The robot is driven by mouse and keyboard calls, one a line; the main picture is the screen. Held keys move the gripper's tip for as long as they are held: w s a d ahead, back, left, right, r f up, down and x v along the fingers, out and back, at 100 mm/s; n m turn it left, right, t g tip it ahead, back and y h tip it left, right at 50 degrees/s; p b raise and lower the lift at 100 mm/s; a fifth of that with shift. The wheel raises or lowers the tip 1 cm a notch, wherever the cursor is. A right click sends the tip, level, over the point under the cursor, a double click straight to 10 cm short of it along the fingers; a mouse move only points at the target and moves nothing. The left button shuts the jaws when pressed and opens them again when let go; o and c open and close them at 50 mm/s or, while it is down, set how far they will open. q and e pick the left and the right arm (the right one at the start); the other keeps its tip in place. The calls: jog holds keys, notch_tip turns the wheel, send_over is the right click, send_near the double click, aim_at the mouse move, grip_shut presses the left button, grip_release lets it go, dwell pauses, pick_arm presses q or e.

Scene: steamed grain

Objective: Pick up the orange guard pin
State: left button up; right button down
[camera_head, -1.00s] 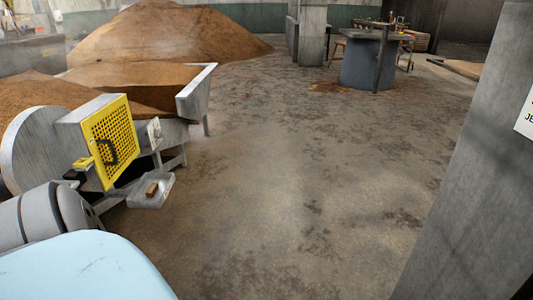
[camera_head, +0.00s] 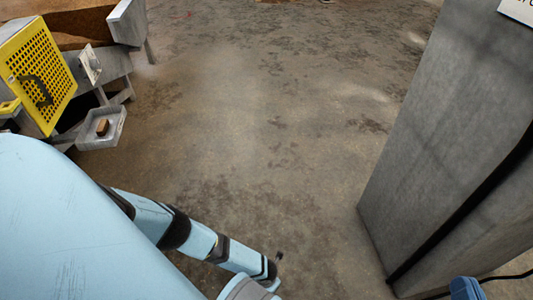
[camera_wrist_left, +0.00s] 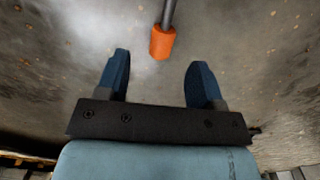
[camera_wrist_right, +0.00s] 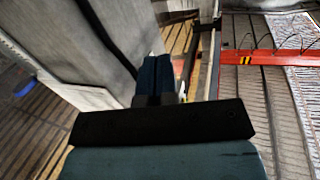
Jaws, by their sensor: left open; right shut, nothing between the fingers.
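The orange guard pin (camera_wrist_left: 162,43) shows in the left wrist view as an orange grip on a grey rod. The rod runs up out of the frame. The open left gripper (camera_wrist_left: 158,68) has the orange end just beyond its fingertips, between their lines and nearer the right finger; no contact shows. The pin is not visible in the head view. The right gripper (camera_wrist_right: 156,62) is shut and empty beside a grey surface in the right wrist view. Its blue fingers also show at the head view's bottom right (camera_head: 466,288).
A yellow perforated guard (camera_head: 38,75) on a grey machine stands at left in the head view, with a small grey tray (camera_head: 101,128) holding a brown block. A tall grey pillar-like box (camera_head: 440,150) stands at right. Bare floor lies between.

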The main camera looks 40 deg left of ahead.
pick_arm(q)
jog(key=shift+f, duration=0.75)
jog(key=f+b, duration=0.2)
jog(key=f, duration=0.1)
jog(key=f+b, duration=0.1)
jog(key=shift+d+f+b, duration=0.25)
jog(key=shift+f+b, duration=0.1)
jog(key=shift+f, duration=0.2)
jog(key=c, duration=1)
jog(key=shift+c, duration=0.4)
pick_arm(e)
jog(key=n, duration=0.1)
jog(key=w+n+t, duration=0.1)
jog(key=d+n, duration=0.1)
jog(key=shift+w+d+r+y, duration=0.1)
jog(key=shift+w+r+y, duration=0.15)
jog(key=shift+w+y, duration=0.15)
jog(key=shift+w, duration=0.1)
